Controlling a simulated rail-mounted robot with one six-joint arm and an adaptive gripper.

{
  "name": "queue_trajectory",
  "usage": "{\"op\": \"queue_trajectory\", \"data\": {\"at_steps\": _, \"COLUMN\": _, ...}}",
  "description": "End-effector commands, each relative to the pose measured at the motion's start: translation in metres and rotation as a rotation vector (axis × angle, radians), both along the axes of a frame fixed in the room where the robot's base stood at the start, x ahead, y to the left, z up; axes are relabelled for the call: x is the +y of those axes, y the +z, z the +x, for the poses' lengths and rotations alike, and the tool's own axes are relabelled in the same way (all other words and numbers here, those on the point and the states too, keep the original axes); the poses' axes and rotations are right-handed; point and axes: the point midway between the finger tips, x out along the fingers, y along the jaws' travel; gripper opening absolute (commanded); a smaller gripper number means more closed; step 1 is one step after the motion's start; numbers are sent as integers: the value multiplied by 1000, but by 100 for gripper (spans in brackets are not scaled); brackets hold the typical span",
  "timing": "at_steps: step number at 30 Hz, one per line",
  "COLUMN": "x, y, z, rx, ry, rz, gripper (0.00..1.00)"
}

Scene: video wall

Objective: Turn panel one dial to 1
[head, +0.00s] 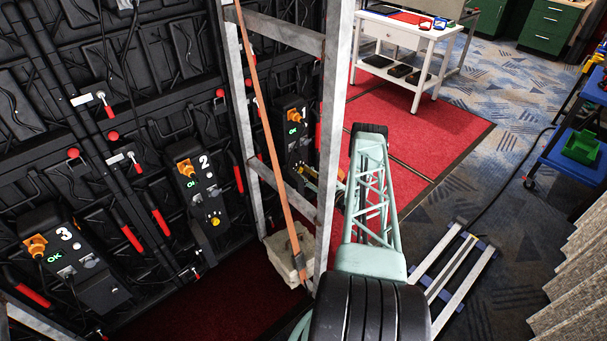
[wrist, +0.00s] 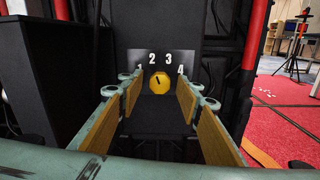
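Panel one (head: 292,118), a black box marked 1 with a green OK, stands behind the metal frame in the head view. Its yellow dial (wrist: 156,83) faces me in the wrist view, below the numbers 1, 2, 3 and 4. A short dark mark on the dial points up, roughly towards 2 and 3; its exact setting is hard to tell. My gripper (wrist: 159,98) is open, with wood-coloured pads left and right of the dial. I see a gap on both sides and cannot tell how deep the dial sits between the fingertips.
Panel two (head: 200,185) and panel three (head: 70,255) stand to the left. Red handles flank the panels.

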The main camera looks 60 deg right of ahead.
Motion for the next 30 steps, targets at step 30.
{"op": "queue_trajectory", "data": {"at_steps": 30, "x": 0, "y": -1, "z": 0, "rx": 20, "ry": 0, "rz": -85, "gripper": 8}}
